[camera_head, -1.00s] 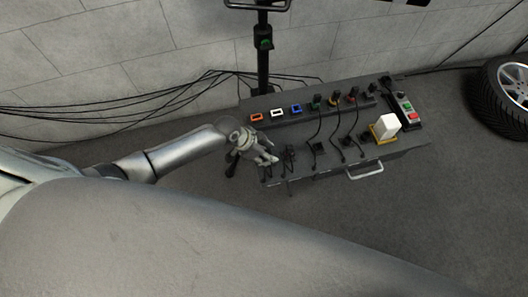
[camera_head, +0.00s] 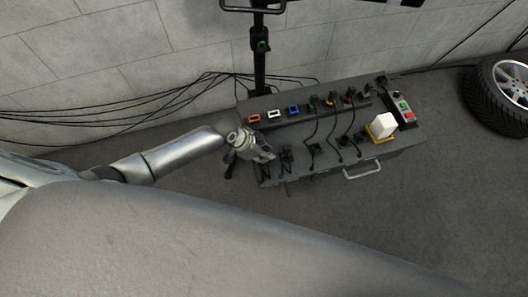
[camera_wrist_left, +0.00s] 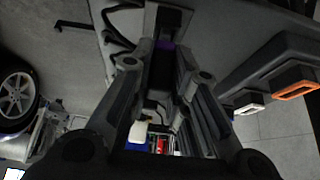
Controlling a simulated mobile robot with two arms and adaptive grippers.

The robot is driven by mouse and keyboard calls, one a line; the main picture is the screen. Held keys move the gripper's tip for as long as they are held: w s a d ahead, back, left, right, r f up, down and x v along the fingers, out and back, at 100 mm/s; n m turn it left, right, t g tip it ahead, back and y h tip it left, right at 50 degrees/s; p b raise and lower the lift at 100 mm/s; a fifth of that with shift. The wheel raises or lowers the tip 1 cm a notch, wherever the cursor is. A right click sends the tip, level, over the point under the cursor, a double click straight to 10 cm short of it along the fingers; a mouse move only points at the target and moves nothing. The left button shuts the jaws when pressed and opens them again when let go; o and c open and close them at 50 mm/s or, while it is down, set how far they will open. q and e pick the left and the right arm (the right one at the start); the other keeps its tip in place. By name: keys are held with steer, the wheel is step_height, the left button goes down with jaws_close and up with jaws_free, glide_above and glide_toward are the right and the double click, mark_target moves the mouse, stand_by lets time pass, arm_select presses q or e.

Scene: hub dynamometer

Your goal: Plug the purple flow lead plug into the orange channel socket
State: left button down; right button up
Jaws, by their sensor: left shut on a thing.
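My left gripper (camera_head: 267,156) is over the left end of the grey bench unit, below the orange channel socket (camera_head: 254,118). In the left wrist view its fingers (camera_wrist_left: 163,70) are shut on a dark plug with a purple band (camera_wrist_left: 166,45), the purple flow lead plug. The plug's far end is hard to make out, and I cannot tell whether it touches the bench. The orange socket shows as an orange-rimmed opening (camera_wrist_left: 297,90) at the right of the wrist view, apart from the plug and empty. My right gripper is not in view.
White (camera_head: 275,114) and blue (camera_head: 294,109) sockets sit right of the orange one, then several with leads plugged in. Other plugs and leads lie near the bench's front. A white block (camera_head: 383,124) and a switch box (camera_head: 403,110) stand at the right. A black post (camera_head: 260,60) rises behind.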

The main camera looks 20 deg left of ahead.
arm_select(q)
steer(key=shift+r+p, duration=2.95)
steer(key=shift+r, duration=0.3)
steer(key=w+a+b, duration=0.8)
steer(key=w+b, duration=0.2)
steer(key=w, duration=0.3)
steer(key=shift+a+b, duration=0.3)
steer(key=shift+a, duration=0.1)
steer(key=shift+f, duration=0.1)
steer(key=shift+f, duration=0.45)
stand_by(0.3)
